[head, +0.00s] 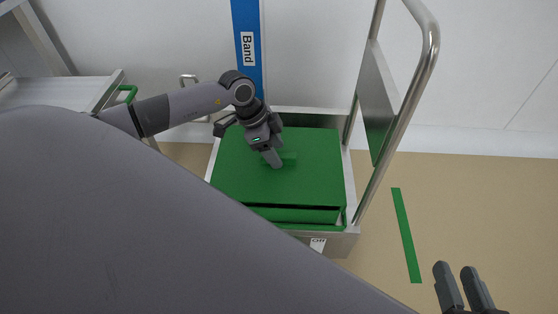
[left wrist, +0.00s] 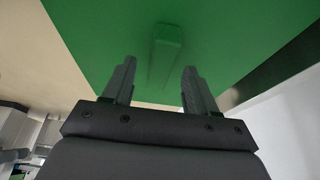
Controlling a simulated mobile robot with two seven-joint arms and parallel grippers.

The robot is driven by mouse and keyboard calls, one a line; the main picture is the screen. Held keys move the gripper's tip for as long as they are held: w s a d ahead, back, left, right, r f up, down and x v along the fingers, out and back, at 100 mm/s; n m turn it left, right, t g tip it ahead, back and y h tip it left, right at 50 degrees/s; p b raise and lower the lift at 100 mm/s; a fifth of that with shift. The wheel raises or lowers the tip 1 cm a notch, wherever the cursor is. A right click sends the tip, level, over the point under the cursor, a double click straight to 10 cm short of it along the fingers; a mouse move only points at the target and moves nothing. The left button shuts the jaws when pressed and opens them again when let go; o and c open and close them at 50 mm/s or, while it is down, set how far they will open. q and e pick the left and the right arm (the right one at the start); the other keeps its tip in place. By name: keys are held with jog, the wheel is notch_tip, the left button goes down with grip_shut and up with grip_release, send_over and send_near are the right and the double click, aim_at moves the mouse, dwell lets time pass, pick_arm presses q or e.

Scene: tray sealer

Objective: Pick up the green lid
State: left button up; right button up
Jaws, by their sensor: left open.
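The green lid (head: 235,165) is a flat plate on top of the stack in the metal cart, with a small green bar handle (head: 289,158) near its middle. My left gripper (head: 273,162) is over the lid at the handle, pointing down. In the left wrist view, the lid (left wrist: 100,40) fills the upper part and the handle (left wrist: 165,50) lies ahead, between the lines of the two open fingers (left wrist: 158,75). Nothing is held. Whether the fingers flank the handle in height cannot be told. My right gripper (head: 460,280) is open and empty at lower right.
The cart's tall bent steel handle (head: 410,90) rises right of the lid. Another green layer (head: 295,214) shows under the lid's front edge. A green floor strip (head: 406,235) lies on clear floor at right.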

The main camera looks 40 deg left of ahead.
pick_arm(q)
jog(key=shift+w+d+f, duration=0.1)
jog(key=shift+d+f, duration=0.05)
jog(key=shift+f, duration=0.35)
grip_shut()
jog(key=shift+r, duration=0.1)
jog(key=shift+r, duration=0.1)
